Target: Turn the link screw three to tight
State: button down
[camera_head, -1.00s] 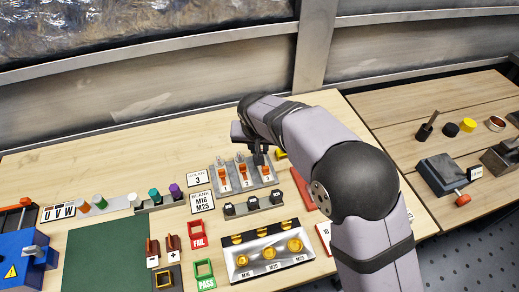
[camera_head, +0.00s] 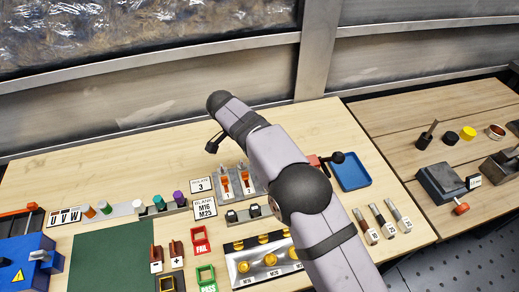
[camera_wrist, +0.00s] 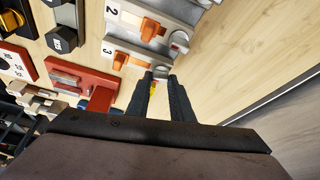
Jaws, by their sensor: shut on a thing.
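The link block (camera_head: 245,182) is a grey bar with upright orange links, and plates 1 and 2 show in the head view. My arm hides its third place there. In the wrist view, the block (camera_wrist: 150,52) shows plates 2 and 3, each with an orange link. Link three (camera_wrist: 130,61) lies just left of my fingertips. My gripper (camera_wrist: 161,76) is shut on the grey link screw three (camera_wrist: 162,71) at the block's end, mostly hidden by the fingers. A small yellow and red spot shows between the fingers. The head view hides the fingertips.
A red fixture (camera_wrist: 82,84) stands close left of my fingers. The wooden bench behind is clear.

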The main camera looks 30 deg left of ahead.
jog(key=shift+a+r+m+g+h+p, duration=0.15)
jog(key=shift+m+g+h+p, duration=0.2)
jog(key=shift+m+p, duration=0.95)
jog(key=shift+p, duration=0.4)
jog(key=c, duration=1.6)
grip_release()
jog(key=shift+o, duration=0.2)
jog(key=shift+s+a+r, duration=0.1)
jog(key=shift+a+r, duration=0.05)
jog(key=shift+r, duration=0.25)
jog(key=p+v, duration=0.6)
jog(key=p, duration=0.2)
